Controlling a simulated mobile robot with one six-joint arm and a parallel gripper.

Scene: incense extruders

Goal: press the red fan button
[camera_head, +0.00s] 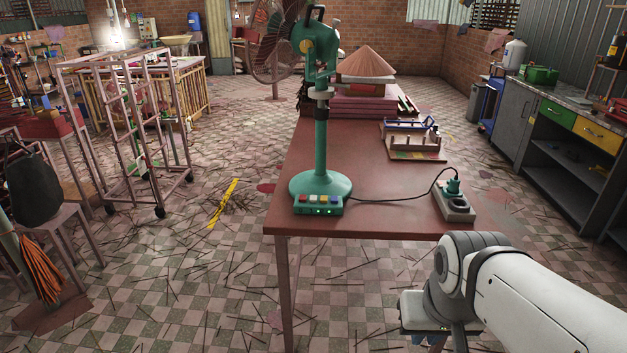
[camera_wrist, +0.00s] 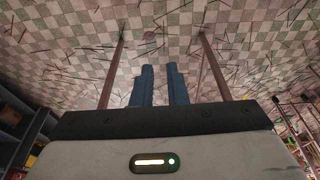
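A green pedestal fan (camera_head: 322,140) stands upright on the near left part of the reddish table (camera_head: 385,205). A control box (camera_head: 318,211) on the front of its round base carries a row of small coloured buttons and green lights. The red button (camera_head: 303,198) appears to be at the left end of the row, but it is very small. My gripper is low at the right, in front of the table and well apart from the fan. In the wrist view, my gripper (camera_wrist: 160,74) shows two blue fingers with a narrow gap and nothing between them.
A cable runs from the fan to a power socket block (camera_head: 455,206) with a green plug. A small rack (camera_head: 412,138) and a brown cone (camera_head: 366,62) stand farther back. The tabletop right of the fan is mostly clear. Sticks litter the tiled floor (camera_head: 200,275).

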